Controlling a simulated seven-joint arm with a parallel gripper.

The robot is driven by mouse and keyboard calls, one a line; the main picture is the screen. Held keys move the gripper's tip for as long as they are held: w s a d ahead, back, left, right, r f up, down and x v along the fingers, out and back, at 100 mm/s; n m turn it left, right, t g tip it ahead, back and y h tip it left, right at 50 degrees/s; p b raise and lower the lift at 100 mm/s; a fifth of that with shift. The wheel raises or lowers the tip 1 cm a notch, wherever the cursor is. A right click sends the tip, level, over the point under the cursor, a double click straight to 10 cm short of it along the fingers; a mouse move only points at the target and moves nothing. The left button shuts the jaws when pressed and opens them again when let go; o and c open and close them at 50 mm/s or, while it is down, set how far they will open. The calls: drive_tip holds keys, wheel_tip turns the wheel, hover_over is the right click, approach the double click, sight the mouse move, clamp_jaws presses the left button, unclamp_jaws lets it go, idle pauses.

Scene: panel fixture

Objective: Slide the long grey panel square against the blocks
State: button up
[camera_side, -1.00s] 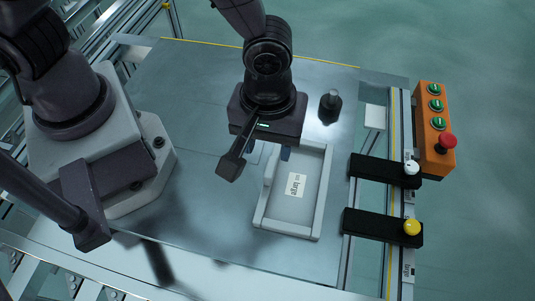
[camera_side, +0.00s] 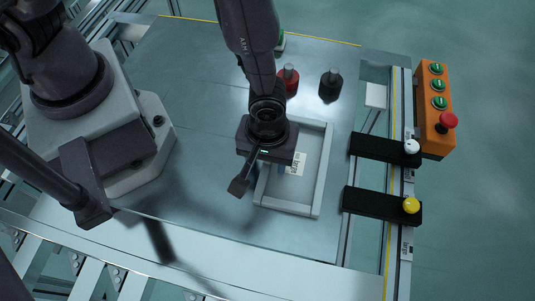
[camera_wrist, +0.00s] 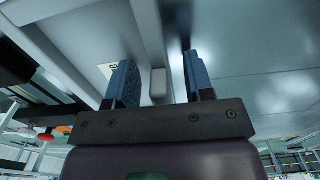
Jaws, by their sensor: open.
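The long grey panel (camera_side: 317,190) lies flat on the metal table, a shallow frame with raised pale rims and a white label (camera_side: 298,165). Two black blocks, one with a white knob (camera_side: 370,147) and one with a yellow knob (camera_side: 370,204), stand to its right, with a gap between. My gripper (camera_wrist: 160,82) is over the panel's left rim, its blue fingers apart. In the wrist view a short grey grip piece (camera_wrist: 158,84) on the rim shows between the fingers, without clear contact.
A red (camera_side: 289,78) and a black (camera_side: 331,85) knobbed weight-like piece stand behind the panel. An orange button box (camera_side: 433,110) is at the far right beyond the rail. The table left of and in front of the panel is clear.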

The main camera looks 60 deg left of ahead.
sight(297, 157)
clamp_jaws()
drive_tip(key=shift+w+a, duration=0.2)
drive_tip(key=shift+w, duration=0.05)
drive_tip(key=shift+w+d, duration=1.25)
idle(0.6)
unclamp_jaws()
